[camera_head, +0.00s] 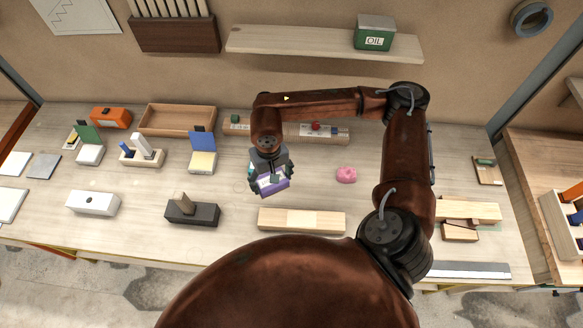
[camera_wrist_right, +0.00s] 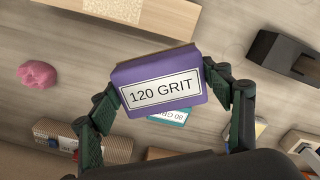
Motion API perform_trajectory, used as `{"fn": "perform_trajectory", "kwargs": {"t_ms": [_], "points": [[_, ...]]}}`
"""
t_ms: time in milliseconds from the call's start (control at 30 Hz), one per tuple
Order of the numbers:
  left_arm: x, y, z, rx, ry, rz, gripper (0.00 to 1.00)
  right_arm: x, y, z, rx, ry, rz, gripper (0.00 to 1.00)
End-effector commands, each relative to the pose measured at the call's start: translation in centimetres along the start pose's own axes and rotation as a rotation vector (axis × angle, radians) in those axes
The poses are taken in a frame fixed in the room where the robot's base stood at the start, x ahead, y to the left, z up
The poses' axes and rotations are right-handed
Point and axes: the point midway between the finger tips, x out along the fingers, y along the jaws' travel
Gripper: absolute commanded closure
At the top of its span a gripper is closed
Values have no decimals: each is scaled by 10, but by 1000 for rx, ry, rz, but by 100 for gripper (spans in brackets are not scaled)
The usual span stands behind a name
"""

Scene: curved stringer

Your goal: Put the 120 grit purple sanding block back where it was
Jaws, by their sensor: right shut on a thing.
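The purple sanding block (camera_head: 275,187) is in my right gripper (camera_head: 270,183), above the middle of the workbench (camera_head: 375,212). In the right wrist view the purple block (camera_wrist_right: 158,65) shows a white label reading "120 GRIT". The fingers of my right gripper (camera_wrist_right: 163,88) are shut on its two ends. A teal block (camera_wrist_right: 170,115) with a label that seems to read "80 GRIT" shows partly behind the purple block. Whether the two touch is hidden. My left gripper is not in view.
A light wood board (camera_head: 302,220) lies at the front edge, with a pink lump (camera_head: 346,174) behind it. A dark block (camera_head: 192,212) and white box (camera_head: 92,203) stand left. A long holder (camera_head: 330,138) and empty tray (camera_head: 178,119) are at the back.

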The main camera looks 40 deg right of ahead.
Motion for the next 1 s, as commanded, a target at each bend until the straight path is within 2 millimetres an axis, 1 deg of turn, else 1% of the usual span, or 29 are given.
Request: {"fn": "perform_trajectory", "kwargs": {"t_ms": [33,167,300,400,500,633,767,1000], "points": [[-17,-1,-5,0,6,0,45,-4,6,8,50,-9,-4,67],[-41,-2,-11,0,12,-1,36,1,22,21,197,-10,-10,67],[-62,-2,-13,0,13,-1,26,5,43,35,354,-7,-6,67],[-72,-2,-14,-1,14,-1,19,8,58,44,446,-2,1,67],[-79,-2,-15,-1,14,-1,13,10,68,50,511,3,9,67],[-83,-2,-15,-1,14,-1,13,13,76,53,556,6,14,67],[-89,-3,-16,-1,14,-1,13,19,86,41,571,7,15,67],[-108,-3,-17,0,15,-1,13,42,115,-5,571,5,15,67]]}}
